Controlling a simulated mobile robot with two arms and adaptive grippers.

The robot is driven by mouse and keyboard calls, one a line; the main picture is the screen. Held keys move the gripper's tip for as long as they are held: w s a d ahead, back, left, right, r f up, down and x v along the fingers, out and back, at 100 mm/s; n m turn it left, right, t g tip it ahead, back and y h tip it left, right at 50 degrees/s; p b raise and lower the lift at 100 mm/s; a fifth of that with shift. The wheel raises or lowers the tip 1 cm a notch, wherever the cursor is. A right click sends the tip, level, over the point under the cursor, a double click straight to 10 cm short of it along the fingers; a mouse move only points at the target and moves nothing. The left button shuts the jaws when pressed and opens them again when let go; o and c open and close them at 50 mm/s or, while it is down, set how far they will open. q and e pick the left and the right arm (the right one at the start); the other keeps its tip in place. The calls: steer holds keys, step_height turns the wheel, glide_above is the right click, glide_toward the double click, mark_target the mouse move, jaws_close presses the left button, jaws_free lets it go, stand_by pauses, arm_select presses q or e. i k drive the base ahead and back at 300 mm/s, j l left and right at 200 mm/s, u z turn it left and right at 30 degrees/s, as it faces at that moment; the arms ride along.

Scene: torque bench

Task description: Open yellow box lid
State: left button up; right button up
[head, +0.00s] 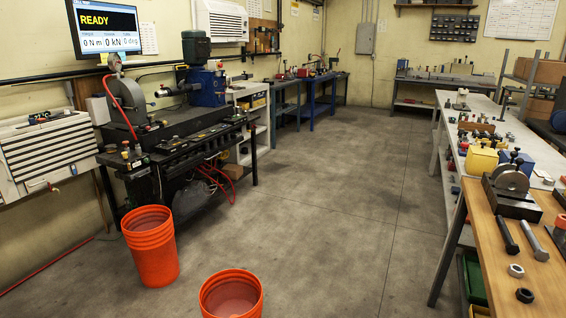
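A small yellow box-like object (482,159) stands on the long pale bench at the right. Something dark and knobbed sits at its top, and a grey fixture partly covers its right side. I cannot tell whether it has a lid or whether it is open. Another yellow item (256,104) shows small on the shelf unit beside the test machine at the left. Neither of my grippers is in view.
Two orange buckets (151,252) stand on the floor at the left and front. A wooden bench (510,262) with bolts and nuts is at the right. A black test machine bench (165,145) lines the left wall. The middle floor (320,200) is clear.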

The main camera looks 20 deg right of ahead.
mark_target(489, 152)
steer(key=i+l+z, duration=0.2)
steer(key=i+z, duration=0.55)
steer(key=i, duration=0.15)
steer(key=i+z, duration=0.4)
steer(key=i+j+z, duration=0.25)
steer(key=i+z, duration=0.15)
steer(key=i, duration=0.15)
